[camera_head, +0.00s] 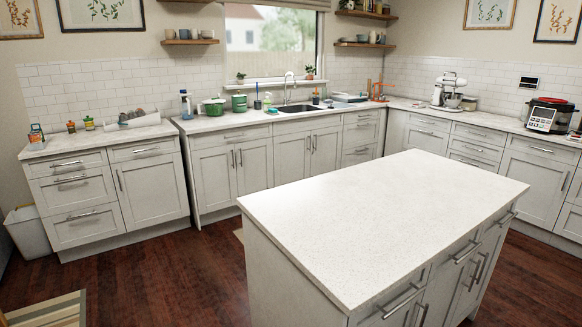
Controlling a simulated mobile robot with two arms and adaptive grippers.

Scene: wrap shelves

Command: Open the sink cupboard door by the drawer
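The sink (294,109) is set in the back counter under the window, with a tap (288,88) behind it. Below it is a cupboard with two pale panelled doors, both shut. The left sink cupboard door (290,160) and the right sink cupboard door (326,155) have upright bar handles near their shared middle edge. The right door is beside a stack of drawers (358,138), which are shut. The kitchen island hides no part of these doors' handles. Neither of my grippers is in view.
The white-topped island (390,215) fills the front middle and right. Dark wooden floor (170,265) is open at left, leading towards the sink counter. A bin (27,232) stands at far left; a striped rug (55,312) lies at bottom left.

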